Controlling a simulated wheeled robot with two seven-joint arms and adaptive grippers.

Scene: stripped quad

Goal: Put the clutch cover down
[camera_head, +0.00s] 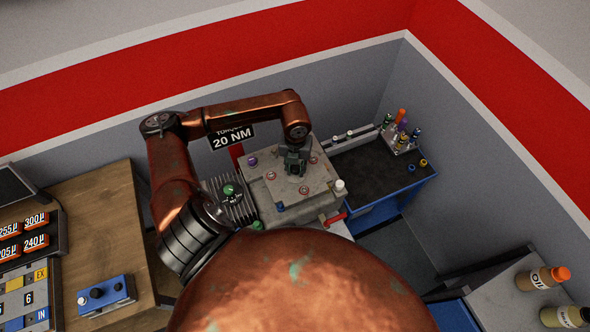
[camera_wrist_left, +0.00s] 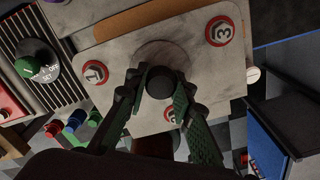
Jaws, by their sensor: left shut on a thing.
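The clutch cover appears as a pale grey metal plate (camera_head: 273,187) with red-ringed numbered bolt spots, over the engine block at the centre of the head view. In the left wrist view the plate (camera_wrist_left: 118,98) fills the middle, with marks 1 and 3 readable. My left gripper (camera_head: 296,163) reaches down onto it from above. In the wrist view its fingers (camera_wrist_left: 158,92) are shut on the dark round knob of the cover, hiding part of the plate. I cannot tell whether the cover touches the block. My right gripper is in neither view.
A finned part with a green knob (camera_head: 230,191) is left of the plate. A wooden table (camera_head: 100,215) is at left, and a grey wall (camera_head: 480,150) closes the right side.

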